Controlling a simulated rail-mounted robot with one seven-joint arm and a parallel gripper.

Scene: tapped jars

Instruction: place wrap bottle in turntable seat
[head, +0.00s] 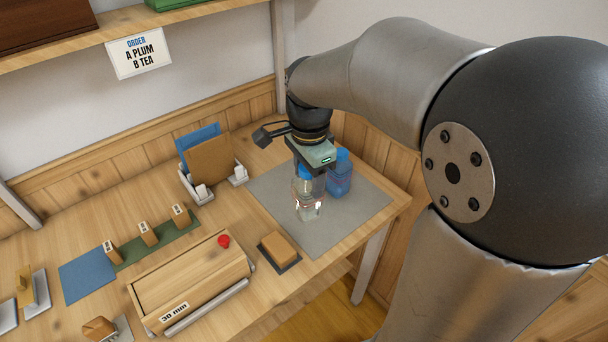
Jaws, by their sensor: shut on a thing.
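My gripper (310,174) is shut on a small clear bottle (309,209) with a blue cap, at the right of the head view. The bottle looks upright and has a red mark on its body. It is over the grey mat (270,192); I cannot tell whether its base touches it. A blue bottle (340,178) with a blue cap stands on the mat just right of my gripper, partly hidden by it. Which one is the wrap bottle is not readable. I cannot make out a turntable seat.
A wooden box (190,278) marked "30 mm" with a red knob lies at the front. A wooden block (280,249) is right of it. A holder (196,192) with upright boards stands behind. Small wooden stamps (148,235) stand on a green strip. A shelf (75,45) hangs above.

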